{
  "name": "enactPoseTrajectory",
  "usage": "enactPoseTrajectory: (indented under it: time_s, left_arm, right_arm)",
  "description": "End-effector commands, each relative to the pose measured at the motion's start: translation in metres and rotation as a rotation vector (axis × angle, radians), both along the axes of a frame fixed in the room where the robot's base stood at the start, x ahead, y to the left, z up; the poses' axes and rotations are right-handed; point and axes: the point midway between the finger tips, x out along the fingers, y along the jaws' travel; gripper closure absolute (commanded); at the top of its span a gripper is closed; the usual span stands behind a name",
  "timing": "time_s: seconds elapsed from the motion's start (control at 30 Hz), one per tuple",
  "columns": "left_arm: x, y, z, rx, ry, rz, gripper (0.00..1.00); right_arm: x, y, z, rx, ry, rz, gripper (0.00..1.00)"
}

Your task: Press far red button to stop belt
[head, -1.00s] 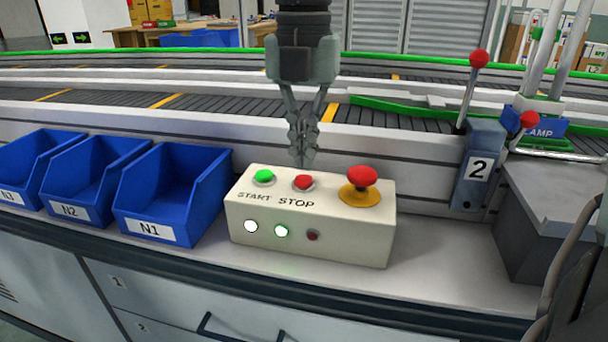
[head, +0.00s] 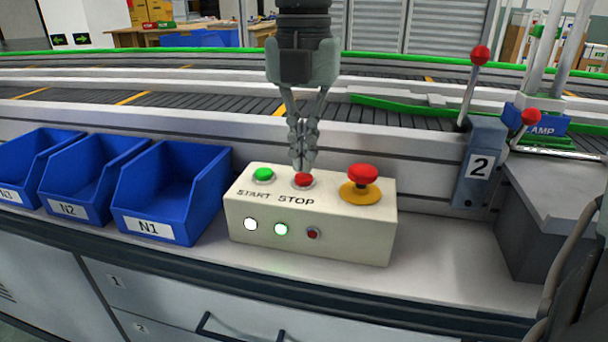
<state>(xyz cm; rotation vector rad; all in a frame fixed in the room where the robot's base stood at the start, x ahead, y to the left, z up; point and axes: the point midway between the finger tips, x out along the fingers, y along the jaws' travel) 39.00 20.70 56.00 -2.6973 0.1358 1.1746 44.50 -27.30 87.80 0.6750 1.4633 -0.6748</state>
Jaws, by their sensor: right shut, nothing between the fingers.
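A cream control box (head: 290,215) stands on the grey counter. Its top has a green START button (head: 263,174), a small red STOP button (head: 303,180) in the middle, and a large red mushroom button (head: 362,175) on a yellow base at the right. My right gripper (head: 303,166) points straight down, shut and empty, with its fingertips at the small red STOP button. I cannot tell if they touch it. On the box front, a white lamp (head: 250,224) and a green lamp (head: 281,229) are lit; the red lamp (head: 313,233) is dark. My left gripper is out of view.
A conveyor belt (head: 200,105) with yellow marks runs behind the box. Blue bins, including N1 (head: 155,228), stand to its left. To its right are a bracket marked 2 (head: 479,168) and red-knobbed levers (head: 479,55).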

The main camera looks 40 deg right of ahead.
Motion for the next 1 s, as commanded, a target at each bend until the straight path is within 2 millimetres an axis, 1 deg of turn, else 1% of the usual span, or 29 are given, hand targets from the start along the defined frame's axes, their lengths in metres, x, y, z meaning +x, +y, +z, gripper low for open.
enactPoseTrajectory:
  time_s: [1.0]
  left_arm:
    - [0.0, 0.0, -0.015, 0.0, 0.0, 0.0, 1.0]
  right_arm:
    - [0.0, 0.0, -0.015, -0.001, -0.001, 0.0, 1.0]
